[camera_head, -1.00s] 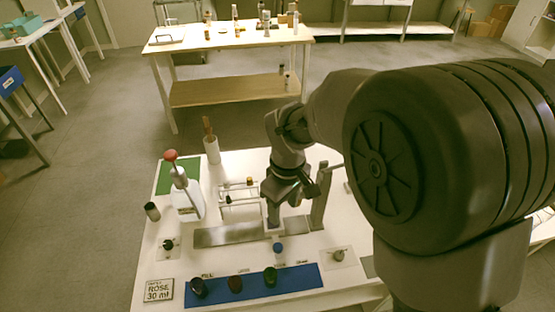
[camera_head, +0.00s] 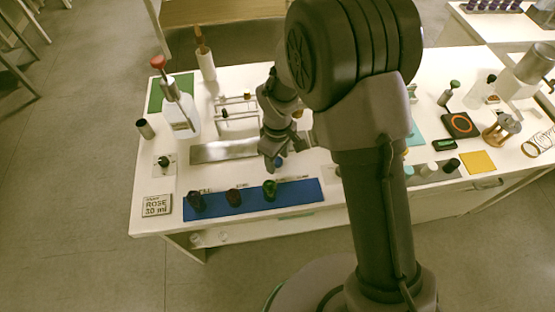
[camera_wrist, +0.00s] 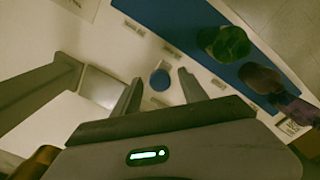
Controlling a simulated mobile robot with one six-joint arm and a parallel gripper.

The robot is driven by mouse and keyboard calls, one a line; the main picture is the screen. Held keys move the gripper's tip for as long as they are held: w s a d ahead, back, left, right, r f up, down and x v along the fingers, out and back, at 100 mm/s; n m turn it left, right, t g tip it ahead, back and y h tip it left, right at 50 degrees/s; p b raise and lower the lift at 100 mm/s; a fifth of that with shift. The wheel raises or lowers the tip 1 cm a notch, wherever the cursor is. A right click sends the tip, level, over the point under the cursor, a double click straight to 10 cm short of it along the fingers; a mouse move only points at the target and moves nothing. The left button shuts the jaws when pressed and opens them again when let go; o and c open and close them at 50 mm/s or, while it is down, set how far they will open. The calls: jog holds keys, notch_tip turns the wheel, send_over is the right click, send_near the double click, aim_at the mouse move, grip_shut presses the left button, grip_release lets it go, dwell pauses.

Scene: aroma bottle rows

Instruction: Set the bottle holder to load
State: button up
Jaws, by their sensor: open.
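My gripper (camera_head: 272,163) is low over the front middle of the white table, pointing down. In the wrist view its open fingers (camera_wrist: 160,92) are on either side of a round blue top (camera_wrist: 160,80), apart from it. I cannot tell whether this is a knob or a cap. The blue top also shows beside the gripper in the head view (camera_head: 279,160). A bare metal strip (camera_head: 222,151) lies left of the gripper; its right end is hidden. I cannot make out the bottle holder for certain, and the small labels are unreadable.
A blue mat (camera_head: 225,203) with several dark bottles lies in front. A black-and-orange pad (camera_head: 460,125) is at right.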

grip_shut()
dwell(1.4)
